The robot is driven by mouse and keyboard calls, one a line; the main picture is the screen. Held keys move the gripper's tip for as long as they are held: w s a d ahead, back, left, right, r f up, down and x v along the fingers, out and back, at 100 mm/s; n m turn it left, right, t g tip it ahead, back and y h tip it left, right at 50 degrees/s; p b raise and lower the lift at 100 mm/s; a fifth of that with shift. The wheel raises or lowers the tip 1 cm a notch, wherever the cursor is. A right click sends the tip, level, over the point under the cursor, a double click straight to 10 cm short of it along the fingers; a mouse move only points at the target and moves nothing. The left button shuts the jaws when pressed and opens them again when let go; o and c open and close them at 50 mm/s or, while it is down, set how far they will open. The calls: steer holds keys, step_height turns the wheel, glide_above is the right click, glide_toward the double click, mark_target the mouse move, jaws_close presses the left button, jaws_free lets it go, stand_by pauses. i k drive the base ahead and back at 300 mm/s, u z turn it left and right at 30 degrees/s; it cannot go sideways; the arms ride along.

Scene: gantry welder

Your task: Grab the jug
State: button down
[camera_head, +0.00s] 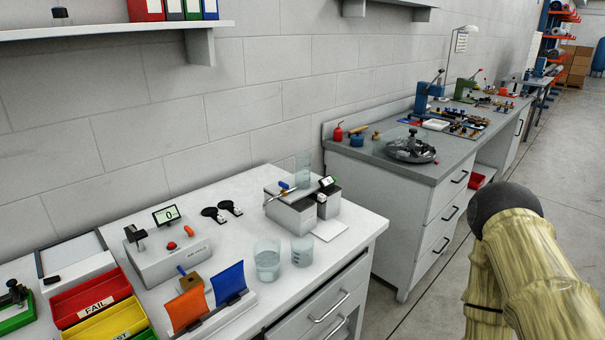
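Two clear glass vessels stand upright near the front edge of the white bench (345,228). The wider vessel (267,262) holds some clear liquid, and the smaller vessel (302,251) stands just to its right. A taller clear vessel (303,172) stands on the grey boxy device behind them. I cannot tell for certain which of these is the jug; no handle is clear. My arm (530,265) is at the lower right, beyond the bench's right end and apart from the vessels. My gripper is not visible.
The grey device (294,212) stands behind the vessels. A tester with a display (168,250), orange and blue flaps (229,283) and red and yellow trays (92,298) are to the left. A grey-topped bench (378,160) with tools stands behind right. Floor (410,315) is clear between bench and arm.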

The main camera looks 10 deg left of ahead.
mark_target(267, 270)
steer(key=k, duration=0.5)
steer(key=u, duration=3.4)
steer(key=k, duration=1.3)
steer(key=z, duration=1.1)
